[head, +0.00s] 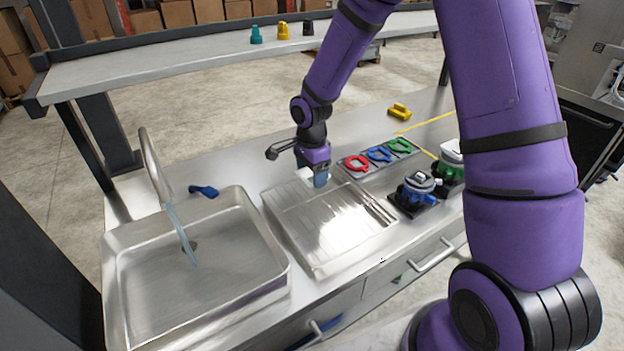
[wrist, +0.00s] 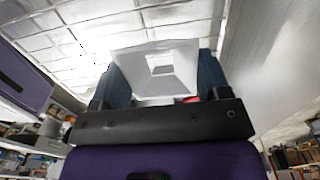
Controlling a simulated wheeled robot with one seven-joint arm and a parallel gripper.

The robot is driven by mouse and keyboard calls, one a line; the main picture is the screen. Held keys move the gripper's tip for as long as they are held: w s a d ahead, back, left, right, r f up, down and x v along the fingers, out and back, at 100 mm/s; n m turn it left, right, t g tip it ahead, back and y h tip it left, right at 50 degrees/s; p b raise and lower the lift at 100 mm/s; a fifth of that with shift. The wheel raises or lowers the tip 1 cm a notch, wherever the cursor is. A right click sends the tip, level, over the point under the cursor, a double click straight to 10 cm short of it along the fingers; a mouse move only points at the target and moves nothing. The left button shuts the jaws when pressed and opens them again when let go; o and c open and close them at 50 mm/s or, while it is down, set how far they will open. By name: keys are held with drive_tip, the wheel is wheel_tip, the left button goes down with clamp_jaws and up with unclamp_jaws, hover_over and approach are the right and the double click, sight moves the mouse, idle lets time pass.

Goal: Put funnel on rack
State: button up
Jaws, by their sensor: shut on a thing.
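My gripper (head: 320,180) is shut on a white, square-mouthed funnel (wrist: 155,70). In the wrist view the funnel sits between the two dark blue-grey fingers with its wide mouth facing the camera. In the head view only a small pale part of the funnel (head: 306,173) shows beside the fingers; the rest is hidden. The gripper is over the far part of a ribbed steel draining rack (head: 300,244), to the right of the sink. I cannot tell whether the funnel touches the rack.
The sink (head: 270,268) with running water (head: 181,232) is at left, a blue object (head: 203,191) behind it. Right of the rack are a tray with red (head: 356,163), blue (head: 379,154) and green (head: 400,145) rings, and a blue-grey dispenser (head: 418,188). A yellow item (head: 399,112) lies farther back.

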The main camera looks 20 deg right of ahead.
drive_tip(key=shift+f, duration=1.2)
drive_tip(key=shift+f, duration=0.1)
drive_tip(key=o, duration=1.1)
wheel_tip(320, 180, up, 12)
drive_tip(key=s+d+r+n+t, duration=0.1)
drive_tip(key=s+d+r+n, duration=0.1)
drive_tip(key=s+r+n, duration=0.35)
drive_tip(key=s+d+r+n+t, duration=0.2)
drive_tip(key=s+r, duration=0.5)
drive_tip(key=r, duration=0.4)
drive_tip(key=s+d+r+n+t, duration=0.1)
drive_tip(key=s+n, duration=0.3)
drive_tip(key=s, duration=0.4)
drive_tip(key=s+d+r+n+t, duration=0.1)
drive_tip(key=s+r+n, duration=0.3)
drive_tip(key=s, duration=0.4)
drive_tip(key=shift+s+d+r, duration=0.25)
drive_tip(key=shift+s+d, duration=0.05)
drive_tip(key=shift+d, duration=0.2)
